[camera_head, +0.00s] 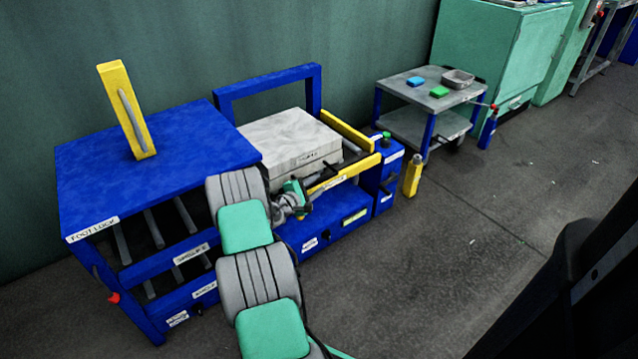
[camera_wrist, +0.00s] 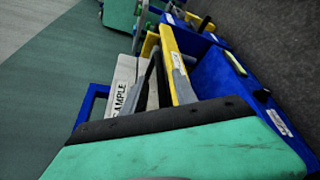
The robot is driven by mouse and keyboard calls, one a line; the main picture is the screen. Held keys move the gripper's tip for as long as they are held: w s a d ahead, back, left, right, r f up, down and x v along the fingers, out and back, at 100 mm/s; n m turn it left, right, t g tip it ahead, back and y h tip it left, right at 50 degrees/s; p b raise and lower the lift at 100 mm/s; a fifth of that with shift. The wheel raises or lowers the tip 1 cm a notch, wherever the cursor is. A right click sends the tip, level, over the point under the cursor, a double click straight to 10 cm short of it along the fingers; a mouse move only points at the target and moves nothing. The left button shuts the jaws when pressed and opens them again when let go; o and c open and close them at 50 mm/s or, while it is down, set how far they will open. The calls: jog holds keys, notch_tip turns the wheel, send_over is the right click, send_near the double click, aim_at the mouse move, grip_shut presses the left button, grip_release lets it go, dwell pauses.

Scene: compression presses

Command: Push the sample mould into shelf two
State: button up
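The sample mould (camera_head: 288,138) is a pale grey, mottled block lying flat on the blue trolley, between its yellow rails. Its SAMPLE label also shows on the mould in the wrist view (camera_wrist: 119,96). My gripper (camera_head: 322,174) is at the mould's front right side, close to the near yellow rail; contact is unclear. In the wrist view, the dark fingers of my gripper (camera_wrist: 157,56) point toward the rail and mould, and their gap is unclear. Left of the mould stands the blue rack (camera_head: 150,165) with labelled shelves, partly hidden by my arm. The mould is outside the rack.
A yellow post with a grey handle (camera_head: 128,110) stands on the rack top. A yellow bottle (camera_head: 413,176) stands right of the trolley (camera_head: 345,222). A grey side table (camera_head: 430,95) holds small blocks and a tray.

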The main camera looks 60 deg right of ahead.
aim_at(320, 183)
jog(key=b+x, duration=0.1)
jog(key=x, duration=0.3)
jog(key=shift+f, duration=0.1)
jog(key=shift+a, duration=0.1)
grip_shut()
dwell(1.2)
